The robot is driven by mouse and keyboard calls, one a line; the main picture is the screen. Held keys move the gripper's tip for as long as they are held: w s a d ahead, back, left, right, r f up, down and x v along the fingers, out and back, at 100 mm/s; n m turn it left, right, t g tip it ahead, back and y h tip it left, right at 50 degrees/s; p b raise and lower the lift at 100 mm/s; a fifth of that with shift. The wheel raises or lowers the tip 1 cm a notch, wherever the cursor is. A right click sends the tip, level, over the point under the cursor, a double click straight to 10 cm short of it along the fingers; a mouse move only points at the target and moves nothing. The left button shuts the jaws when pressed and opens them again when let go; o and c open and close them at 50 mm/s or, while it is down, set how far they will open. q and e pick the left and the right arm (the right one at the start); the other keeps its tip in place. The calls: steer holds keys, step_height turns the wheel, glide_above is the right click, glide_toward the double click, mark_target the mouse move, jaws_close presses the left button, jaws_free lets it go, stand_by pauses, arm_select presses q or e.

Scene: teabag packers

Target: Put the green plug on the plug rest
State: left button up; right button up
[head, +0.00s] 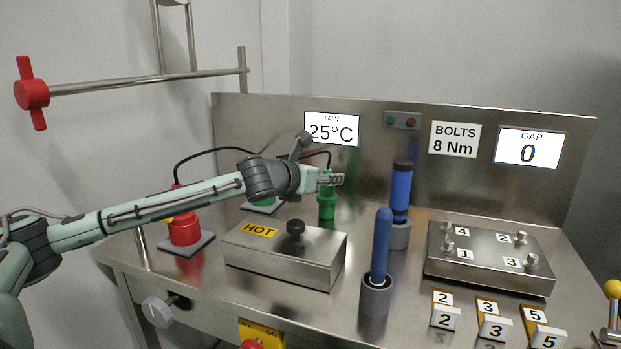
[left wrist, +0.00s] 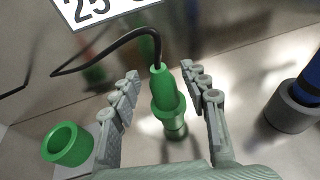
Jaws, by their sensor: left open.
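The green plug (head: 327,206) is upright behind the HOT block, with a black cable from its top. In the left wrist view the plug (left wrist: 164,90) is between the fingers of my left gripper (left wrist: 166,92), which is open with gaps on both sides. In the head view my left gripper (head: 332,179) is at the plug's upper part. What the plug's lower end stands in is unclear. A green open cup (left wrist: 68,145) on a light plate is left of the gripper. It is mostly hidden behind my arm in the head view. I cannot tell which part is the plug rest. My right gripper is not visible.
The HOT block (head: 284,257) with a black knob stands in front of the plug. A red plug-like part (head: 185,229) is on a plate at left. Blue rods (head: 381,245) stand in grey cups at right. A steel panel (head: 270,125) stands behind.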

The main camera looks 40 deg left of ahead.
arm_select(q)
steer(key=b+v, duration=0.1)
steer(key=v, duration=0.9)
steer(key=shift+s, duration=0.2)
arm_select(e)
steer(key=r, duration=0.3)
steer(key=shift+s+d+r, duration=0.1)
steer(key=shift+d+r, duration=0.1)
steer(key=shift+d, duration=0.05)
